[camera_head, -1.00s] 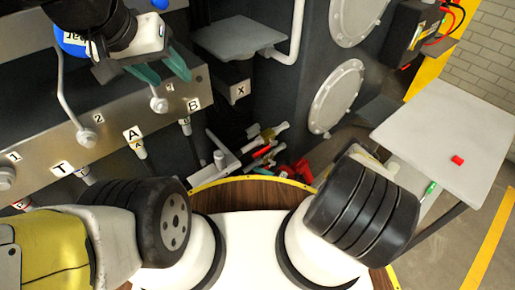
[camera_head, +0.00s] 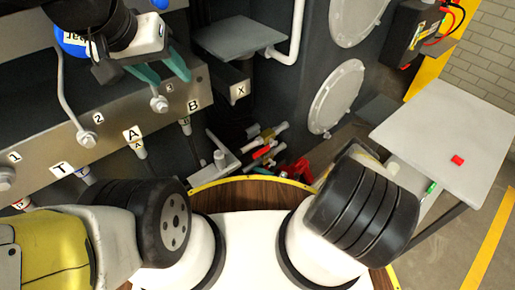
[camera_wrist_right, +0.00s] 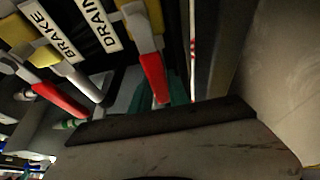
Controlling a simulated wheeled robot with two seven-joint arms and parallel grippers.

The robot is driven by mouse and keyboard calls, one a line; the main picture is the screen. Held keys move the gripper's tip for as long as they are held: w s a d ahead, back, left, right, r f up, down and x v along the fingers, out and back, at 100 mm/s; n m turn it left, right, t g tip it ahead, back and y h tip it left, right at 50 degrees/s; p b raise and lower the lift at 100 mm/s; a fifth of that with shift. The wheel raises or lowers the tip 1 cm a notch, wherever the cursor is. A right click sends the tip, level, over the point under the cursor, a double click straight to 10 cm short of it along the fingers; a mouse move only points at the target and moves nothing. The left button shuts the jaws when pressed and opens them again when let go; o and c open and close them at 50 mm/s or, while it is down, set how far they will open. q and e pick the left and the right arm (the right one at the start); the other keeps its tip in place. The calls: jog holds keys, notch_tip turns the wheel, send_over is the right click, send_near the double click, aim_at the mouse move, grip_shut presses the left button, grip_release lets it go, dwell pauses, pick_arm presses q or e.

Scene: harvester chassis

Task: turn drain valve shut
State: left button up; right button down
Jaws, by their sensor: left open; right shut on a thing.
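The drain valve, with its white DRAIN label (camera_wrist_right: 99,24), is at the top of the right wrist view. Its red handle (camera_wrist_right: 154,76) points downward in that picture. My right gripper (camera_wrist_right: 158,92) is shut on this handle, its teal fingers partly hidden behind the handle and a dark edge. In the head view the valve group (camera_head: 266,140) sits low on the chassis; I cannot tell the drain handle apart there, and the right gripper is not clearly visible. My left gripper (camera_head: 162,70) is open and empty, with teal fingers above the lever marked 3.
A second valve with a BRAKE label (camera_wrist_right: 66,44) and red handle (camera_wrist_right: 58,99) stands beside the drain valve. A grey panel (camera_head: 110,125) with several labelled ports is at left. A grey table (camera_head: 450,120) holding a small red block (camera_head: 457,160) stands at right.

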jog(key=shift+f, duration=0.1)
jog(key=shift+w+d+f+n+g+h, duration=0.2)
jog(key=shift+f+n+h, duration=0.25)
jog(key=shift+f+n, duration=0.45)
jog(key=shift+w+d+f+n+g+h, duration=0.1)
jog(key=shift+d+f+n+h, duration=0.25)
jog(key=shift+f+n, duration=0.55)
jog(key=shift+w+d+f+n+g+h, duration=0.1)
jog(key=shift+f+n+h, duration=0.45)
jog(key=shift+n, duration=0.55)
jog(key=shift+f, duration=0.1)
jog(key=c, duration=1.3)
grip_release()
jog(key=shift+o, duration=0.2)
